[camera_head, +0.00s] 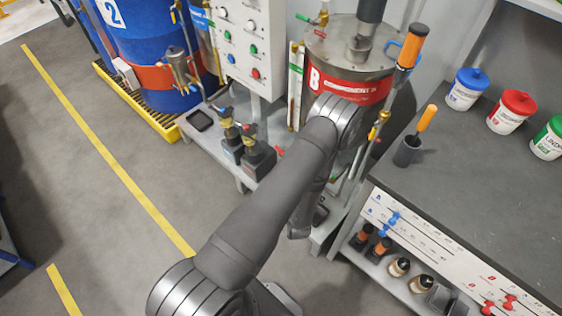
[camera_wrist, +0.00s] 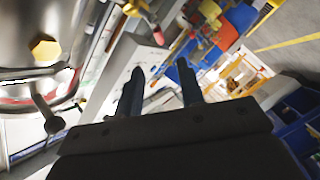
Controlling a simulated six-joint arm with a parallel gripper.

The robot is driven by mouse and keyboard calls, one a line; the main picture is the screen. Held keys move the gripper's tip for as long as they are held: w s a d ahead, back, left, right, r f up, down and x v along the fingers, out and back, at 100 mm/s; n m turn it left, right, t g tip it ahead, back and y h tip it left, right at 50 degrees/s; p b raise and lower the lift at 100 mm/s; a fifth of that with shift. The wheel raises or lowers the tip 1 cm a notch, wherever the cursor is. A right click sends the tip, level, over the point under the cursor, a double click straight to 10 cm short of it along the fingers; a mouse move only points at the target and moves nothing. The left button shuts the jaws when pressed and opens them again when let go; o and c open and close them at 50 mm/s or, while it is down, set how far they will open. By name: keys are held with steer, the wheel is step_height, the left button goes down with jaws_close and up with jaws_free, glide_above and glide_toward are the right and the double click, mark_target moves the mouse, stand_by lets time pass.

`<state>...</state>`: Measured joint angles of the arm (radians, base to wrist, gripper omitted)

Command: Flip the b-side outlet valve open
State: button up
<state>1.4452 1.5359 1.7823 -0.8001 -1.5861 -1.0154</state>
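The steel B tank (camera_head: 322,44) with a red band marked B stands at the top centre of the head view, its lower part hidden behind my arm. I cannot make out its outlet valve for certain. In the wrist view, a shiny steel body (camera_wrist: 22,28) fills the left side, with a yellow hexagonal fitting (camera_wrist: 45,49) and a short metal rod (camera_wrist: 48,112) below it. My gripper (camera_wrist: 160,67) is open with nothing between its fingers. It is right of the steel body and apart from the rod. In the head view, my arm hides the fingers.
Two small pumps (camera_head: 258,157) sit on a low shelf left of my arm. A grey workbench (camera_head: 475,165) with lidded tubs and an orange-handled tool in a cup (camera_head: 407,151) is on the right. The control panel (camera_head: 245,45) stands behind.

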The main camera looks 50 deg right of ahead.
steer(key=shift+v, duration=2.15)
